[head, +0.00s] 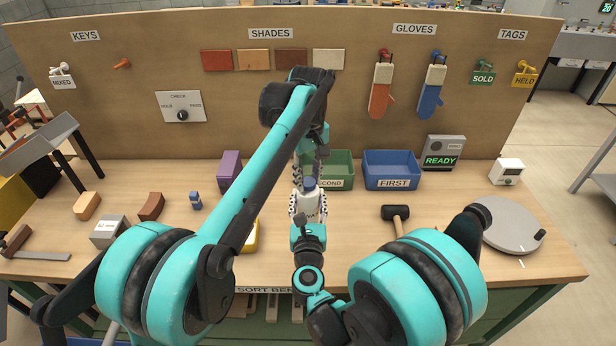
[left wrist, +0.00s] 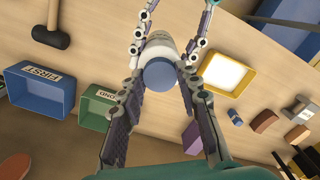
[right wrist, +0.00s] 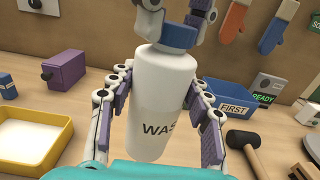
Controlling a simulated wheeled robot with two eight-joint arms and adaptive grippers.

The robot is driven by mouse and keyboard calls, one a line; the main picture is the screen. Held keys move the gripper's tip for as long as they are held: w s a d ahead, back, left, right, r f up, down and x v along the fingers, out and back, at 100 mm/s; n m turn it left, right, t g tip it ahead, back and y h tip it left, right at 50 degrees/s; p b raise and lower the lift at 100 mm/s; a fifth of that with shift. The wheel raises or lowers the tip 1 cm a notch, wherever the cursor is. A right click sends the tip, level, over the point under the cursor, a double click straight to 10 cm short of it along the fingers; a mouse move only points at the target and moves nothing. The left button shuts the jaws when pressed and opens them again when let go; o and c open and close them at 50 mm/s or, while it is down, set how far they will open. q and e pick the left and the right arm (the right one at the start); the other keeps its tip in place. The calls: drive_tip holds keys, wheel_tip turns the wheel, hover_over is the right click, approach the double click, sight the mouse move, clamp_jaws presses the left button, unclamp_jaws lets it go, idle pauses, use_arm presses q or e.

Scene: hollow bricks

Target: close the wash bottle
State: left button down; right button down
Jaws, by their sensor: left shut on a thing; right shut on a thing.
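The white wash bottle (right wrist: 158,105) stands upright on the bench, with part of its lettering showing. It also shows in the head view (head: 309,205). My right gripper (right wrist: 165,100) is shut on its body, one finger on each side. The blue cap (right wrist: 178,36) is at the bottle's top, with no clear gap below it; I cannot tell how tight it sits. My left gripper (left wrist: 161,82) comes from above and is shut on the cap (left wrist: 159,75). In the head view the arms partly hide the bottle.
A green bin (head: 340,166) and a blue bin (head: 392,170) marked FIRST stand behind the bottle. A mallet (head: 396,213) lies to its right. A yellow tray (right wrist: 67,136) and a purple block (right wrist: 67,70) are to its left. A round grey disc (head: 508,226) is at the far right.

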use_arm(q)
drive_tip(key=m, duration=1.6)
drive_tip(key=c, duration=1)
unclamp_jaws()
wheel_tip(320, 180, up, 12)
